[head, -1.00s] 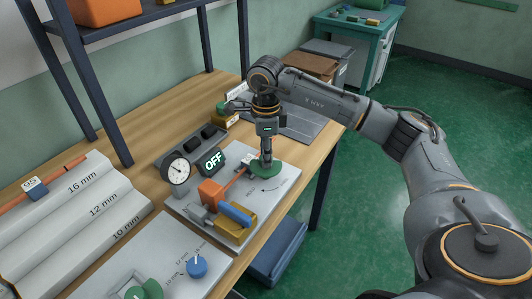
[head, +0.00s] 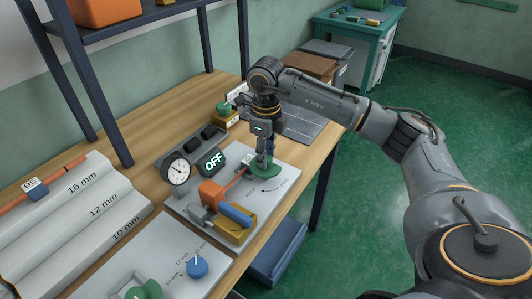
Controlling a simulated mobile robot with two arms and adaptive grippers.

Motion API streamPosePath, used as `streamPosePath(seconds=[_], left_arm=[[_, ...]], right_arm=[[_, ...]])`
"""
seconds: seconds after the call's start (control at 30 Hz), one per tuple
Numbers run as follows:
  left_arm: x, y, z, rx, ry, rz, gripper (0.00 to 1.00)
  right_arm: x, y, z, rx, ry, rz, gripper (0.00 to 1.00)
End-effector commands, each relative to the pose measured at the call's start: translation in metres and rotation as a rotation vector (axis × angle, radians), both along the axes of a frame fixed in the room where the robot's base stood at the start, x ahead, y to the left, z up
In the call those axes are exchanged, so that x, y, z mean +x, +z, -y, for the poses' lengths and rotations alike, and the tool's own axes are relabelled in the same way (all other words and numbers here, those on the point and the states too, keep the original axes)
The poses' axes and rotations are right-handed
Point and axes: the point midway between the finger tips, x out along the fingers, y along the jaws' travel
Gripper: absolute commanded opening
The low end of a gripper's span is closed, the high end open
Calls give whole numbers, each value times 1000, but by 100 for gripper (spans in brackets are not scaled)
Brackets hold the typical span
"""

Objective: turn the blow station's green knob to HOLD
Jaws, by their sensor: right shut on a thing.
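The blow station (head: 286,181) is a light plate on the wooden bench, with a round gauge (head: 176,170) and a small display (head: 212,162) that reads OFF. Its green knob (head: 266,170) sits at the plate's back right. My right gripper (head: 263,162) points straight down over the knob and is shut on it; the fingers cover part of the knob. An orange block, a blue cylinder (head: 236,214) and a yellow piece (head: 241,234) stand on the plate in front of the knob. My left gripper is not in view.
A grooved tray (head: 60,225) marked 16, 12 and 10 mm lies at the left. A second plate with a blue knob (head: 197,266) is at the front. A dark shelf frame (head: 96,90) rises behind. Dark flat sheets (head: 310,123) lie at the bench's far end.

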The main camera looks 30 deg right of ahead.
Motion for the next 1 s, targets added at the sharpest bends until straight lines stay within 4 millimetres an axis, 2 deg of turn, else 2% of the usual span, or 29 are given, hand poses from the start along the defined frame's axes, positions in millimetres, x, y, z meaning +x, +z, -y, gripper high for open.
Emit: streamPosePath(seconds=[0.33,0.37,0.47,0.8,0.87,1.0], left_arm=[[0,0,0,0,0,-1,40],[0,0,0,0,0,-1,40],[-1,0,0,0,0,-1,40],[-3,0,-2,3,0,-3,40],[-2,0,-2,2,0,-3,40],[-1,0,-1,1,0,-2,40]], right_arm=[[0,0,0,0,-5,0,2],[0,0,0,0,-5,0,35],[0,0,0,0,-4,0,56],[0,2,0,1,-3,1,56],[1,6,0,0,-3,2,56],[1,28,0,1,-3,5,56]])
